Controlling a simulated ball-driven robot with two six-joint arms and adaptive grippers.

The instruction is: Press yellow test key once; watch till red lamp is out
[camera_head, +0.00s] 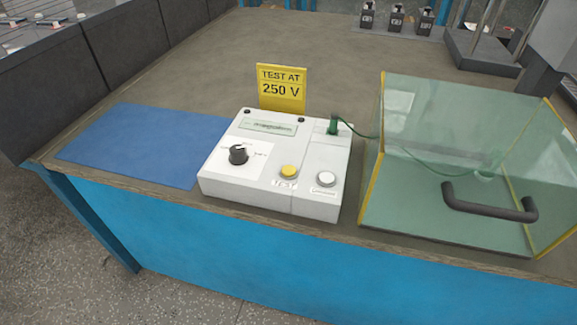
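The white tester box (225,184) sits near the front edge of the bench. Its round yellow key (289,171) has a TEST label below it and stands clear of any gripper. A round white button (326,180) is to its right, above a small label I cannot read. A black knob (238,154) is on the box's left part. I see no lit red lamp; small dark fittings show at the back of the box. Neither of my grippers is in view.
A yellow sign (282,88) behind the box reads TEST AT 250 V. A green lead (357,135) runs from the box into a clear green enclosure (440,120) with a dark handle (490,210). A blue mat (133,145) lies left, empty.

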